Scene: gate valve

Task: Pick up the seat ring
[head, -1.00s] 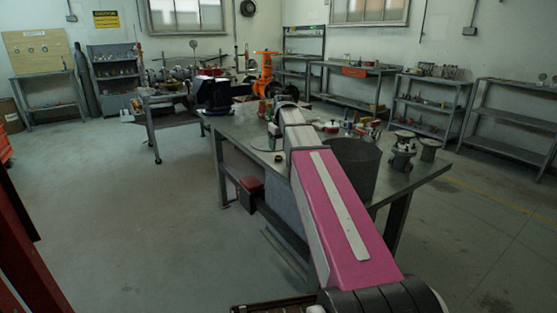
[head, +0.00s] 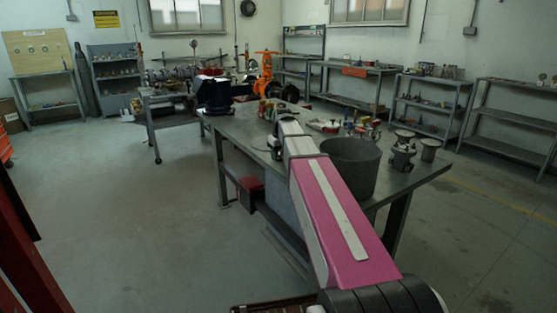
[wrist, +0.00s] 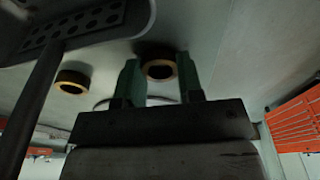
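In the wrist view two short, dark rings with brass-coloured rims lie on a pale grey surface. One ring (wrist: 160,68) shows in the gap between my fingertips, beyond them; the other ring (wrist: 72,83) is to the left. I cannot tell from their looks which is the seat ring. My gripper (wrist: 158,82) is open, with its two green-grey fingers apart and nothing clearly held between them. I cannot tell whether the fingers touch the ring. In the head view my arm hides the gripper, and the rings are not clear.
In the wrist view a perforated dark part (wrist: 85,25) and a bar lie upper left.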

